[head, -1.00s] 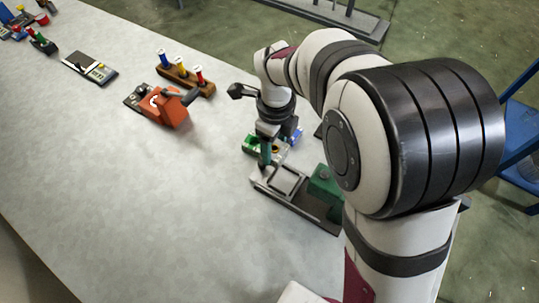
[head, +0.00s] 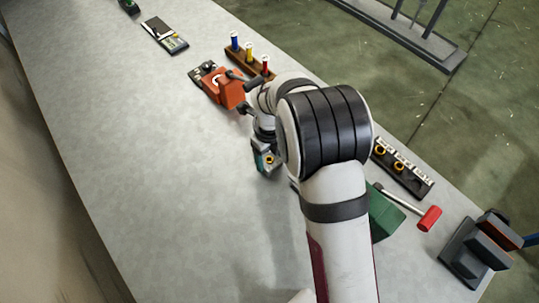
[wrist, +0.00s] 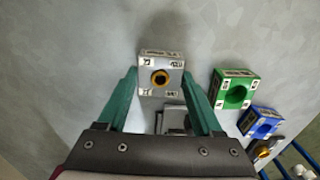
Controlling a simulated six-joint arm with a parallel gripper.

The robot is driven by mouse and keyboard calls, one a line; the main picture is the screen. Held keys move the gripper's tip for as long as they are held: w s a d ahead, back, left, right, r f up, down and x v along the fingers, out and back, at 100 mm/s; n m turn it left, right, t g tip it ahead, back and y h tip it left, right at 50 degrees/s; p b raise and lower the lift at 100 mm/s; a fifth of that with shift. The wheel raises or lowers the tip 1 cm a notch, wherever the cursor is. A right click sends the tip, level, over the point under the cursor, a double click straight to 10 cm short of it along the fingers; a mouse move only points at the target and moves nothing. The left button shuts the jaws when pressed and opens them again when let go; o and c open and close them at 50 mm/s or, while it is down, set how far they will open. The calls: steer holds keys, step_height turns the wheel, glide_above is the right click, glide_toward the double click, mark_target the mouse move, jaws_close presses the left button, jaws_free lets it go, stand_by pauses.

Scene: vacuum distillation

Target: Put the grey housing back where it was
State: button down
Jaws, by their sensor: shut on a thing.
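The grey housing (wrist: 161,63) is a small pale block with a gold-ringed round hole and labels on its sides. In the wrist view it sits between the two teal fingertips of my gripper (wrist: 160,80), which is shut on it. In the head view my gripper (head: 264,153) holds the housing (head: 269,160) over the pale table. I cannot tell how high it is. A green housing (wrist: 234,92) and a blue housing (wrist: 260,122) stand to its right in the wrist view. My arm hides them in the head view.
An orange device (head: 226,92) and a wooden rack (head: 249,59) with coloured-capped pieces stand beyond my gripper. A dark labelled strip (head: 403,170), a green block (head: 385,215), a red-headed mallet (head: 429,217) and a dark grey stand (head: 475,250) lie right. The table's left side is clear.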

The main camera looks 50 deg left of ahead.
steer(key=shift+c, duration=0.2)
jaws_free()
steer(key=shift+f, duration=0.15)
step_height(320, 180, up, 12)
steer(key=w+d+r+n, duration=0.1)
steer(key=w+d+r, duration=0.15)
steer(key=d, duration=0.35)
steer(key=w+d+r+n, duration=0.1)
steer(key=w+d+r, duration=0.15)
steer(key=d, duration=0.25)
steer(key=s+d+r+n+y, duration=0.1)
steer(key=s+d+r+n, duration=0.15)
steer(key=d, duration=0.65)
steer(key=s+d+r+n, duration=0.2)
steer(key=d+r+n, duration=0.1)
steer(key=d, duration=0.6)
steer(key=s+d+f+n, duration=0.2)
steer(key=s+d+n, duration=0.3)
steer(key=s, duration=0.4)
steer(key=shift+d+f+y, duration=0.15)
steer(key=shift+d+y, duration=0.25)
steer(key=shift+d, duration=0.5)
